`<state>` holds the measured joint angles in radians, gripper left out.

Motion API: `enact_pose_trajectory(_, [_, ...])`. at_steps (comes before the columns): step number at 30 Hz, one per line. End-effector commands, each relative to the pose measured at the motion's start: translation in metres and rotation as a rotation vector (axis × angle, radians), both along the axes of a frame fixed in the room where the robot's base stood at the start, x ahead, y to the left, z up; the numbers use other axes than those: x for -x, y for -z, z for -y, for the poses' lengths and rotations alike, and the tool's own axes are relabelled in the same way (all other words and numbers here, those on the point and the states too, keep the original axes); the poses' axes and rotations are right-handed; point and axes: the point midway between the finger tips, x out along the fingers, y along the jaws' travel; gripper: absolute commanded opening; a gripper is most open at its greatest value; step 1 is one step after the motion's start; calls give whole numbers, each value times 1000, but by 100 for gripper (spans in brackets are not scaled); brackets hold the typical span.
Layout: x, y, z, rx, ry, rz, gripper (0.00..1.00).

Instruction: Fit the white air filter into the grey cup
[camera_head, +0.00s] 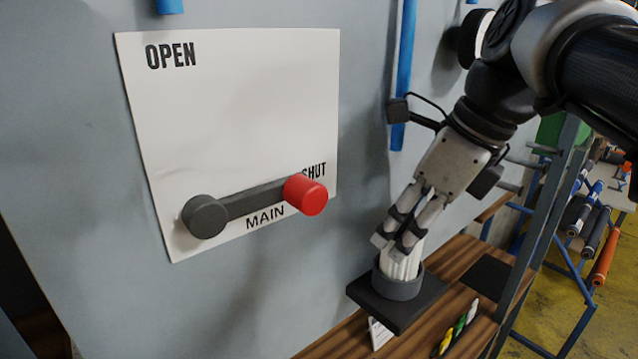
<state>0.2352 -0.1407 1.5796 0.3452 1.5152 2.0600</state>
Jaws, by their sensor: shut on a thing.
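The white air filter (401,266) is a pale ribbed cylinder and stands about upright. My gripper (396,248) points down from the upper right and is shut on its upper part; the fingers hide its top. The grey cup (399,289) is a short dark ring on a black square base (396,312). The lower end of the filter goes down inside the cup's rim. How deep it sits is hidden by the cup wall.
A white panel (230,100) on the grey wall carries a lever with a red knob (305,195), left of my gripper. A blue pipe (403,70) runs down the wall behind. Small coloured items (459,325) lie on the wooden bench (452,278). A rack stands at right.

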Motion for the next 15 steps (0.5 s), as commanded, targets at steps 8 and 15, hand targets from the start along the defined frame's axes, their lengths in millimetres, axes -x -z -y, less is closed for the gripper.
enact_pose_trajectory(8, [0, 7, 0, 0, 1, 0, 46])
enact_pose_trajectory(15, [0, 7, 0, 0, 1, 0, 62])
